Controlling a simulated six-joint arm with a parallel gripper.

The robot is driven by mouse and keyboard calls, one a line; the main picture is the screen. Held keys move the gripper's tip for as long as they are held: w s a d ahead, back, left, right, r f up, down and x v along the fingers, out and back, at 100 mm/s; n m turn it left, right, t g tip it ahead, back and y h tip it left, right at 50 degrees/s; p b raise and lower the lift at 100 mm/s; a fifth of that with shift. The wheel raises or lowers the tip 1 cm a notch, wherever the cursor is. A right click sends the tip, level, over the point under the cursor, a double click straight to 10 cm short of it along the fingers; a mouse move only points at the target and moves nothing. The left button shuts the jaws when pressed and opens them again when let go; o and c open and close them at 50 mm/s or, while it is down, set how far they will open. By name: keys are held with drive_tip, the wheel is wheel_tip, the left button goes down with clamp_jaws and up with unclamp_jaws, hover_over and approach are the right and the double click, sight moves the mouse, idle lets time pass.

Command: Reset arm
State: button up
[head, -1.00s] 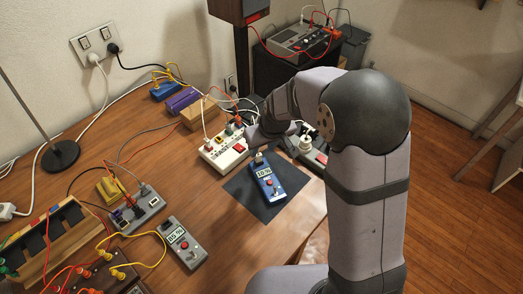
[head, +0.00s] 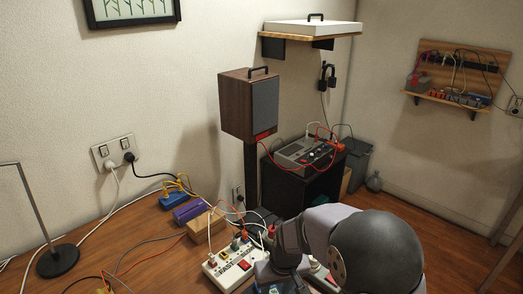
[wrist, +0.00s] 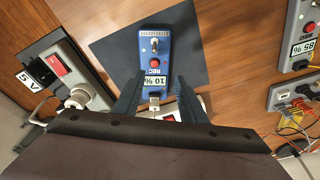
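My gripper (wrist: 157,80) shows in the wrist view with its two dark fingers apart and nothing held between them. In the head view my arm fills the lower right, and the fingertips cannot be made out there.
A white power strip (head: 232,264) lies beside my arm in the head view. Grey devices (wrist: 292,95) with cables lie right in the wrist view; a white plug (wrist: 78,97) is at left. A speaker (head: 250,105) stands behind. A lamp base (head: 58,260) is at left.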

drive_tip(key=s+d+f+g, duration=0.1)
drive_tip(key=s+d+g, duration=0.2)
drive_tip(key=s, duration=0.7)
drive_tip(key=s+d+r+m+h+p, duration=0.1)
drive_tip(key=s+d+r, duration=0.1)
drive_tip(key=s+d, duration=0.15)
drive_tip(key=s+d+r+m+p, duration=0.1)
drive_tip(key=s+d+r, duration=0.1)
drive_tip(key=s, duration=0.3)
drive_tip(key=shift+m+t, duration=0.5)
drive_tip(key=shift+t, duration=0.2)
drive_tip(key=r, duration=0.1)
drive_tip(key=w+d+r, duration=0.1)
drive_tip(key=d+r+p, duration=0.1)
drive_tip(key=r, duration=0.1)
drive_tip(key=shift+w+d+r, duration=0.1)
drive_tip(key=shift+w+d, duration=0.1)
drive_tip(key=shift+w, duration=0.05)
